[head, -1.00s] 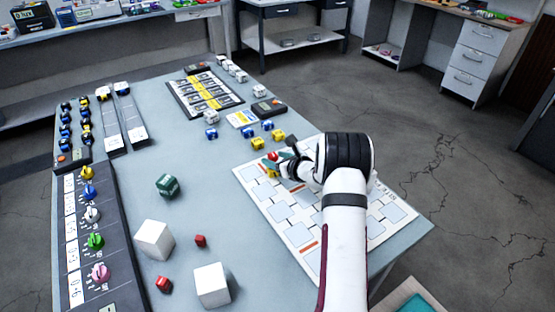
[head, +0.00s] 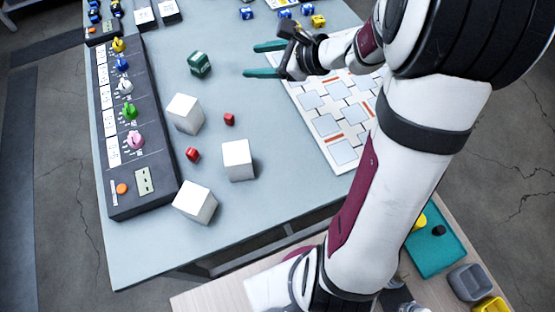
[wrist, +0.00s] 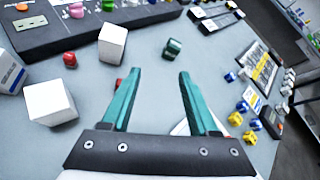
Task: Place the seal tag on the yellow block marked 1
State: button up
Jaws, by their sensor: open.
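My gripper (head: 252,60) is open above the table, its two teal fingers apart with nothing between them. It also shows open in the wrist view (wrist: 160,74). Yellow blocks (wrist: 242,106) lie at the right in the wrist view beside blue ones, away from the fingers; their marks are too small to read. One yellow block (head: 318,21) shows at the top of the head view. Two small red pieces (head: 229,119) (head: 193,155) lie among white cubes on the near table. I cannot tell which thing is the seal tag.
White cubes (head: 185,113) and a green cube (head: 200,64) stand left of and below my gripper in the head view. A dark panel with coloured knobs (head: 150,195) lines the left edge. A white patterned board (head: 336,148) lies under my arm.

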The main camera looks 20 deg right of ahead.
jog(key=s+a+r+n+g, duration=0.2)
jog(key=s+a+n+g, duration=0.6)
jog(key=s+a+n, duration=0.75)
jog(key=s+d+f+n+g+h, duration=0.1)
jog(key=s+d+n+h, duration=0.1)
jog(key=s, duration=0.5)
jog(key=s+d+f+n+g+h, duration=0.1)
jog(key=s+d+n+h, duration=0.1)
jog(key=s, duration=0.4)
jog(key=shift+s+d+f+h, duration=0.4)
jog(key=shift+d+h, duration=0.1)
jog(key=shift+d, duration=0.45)
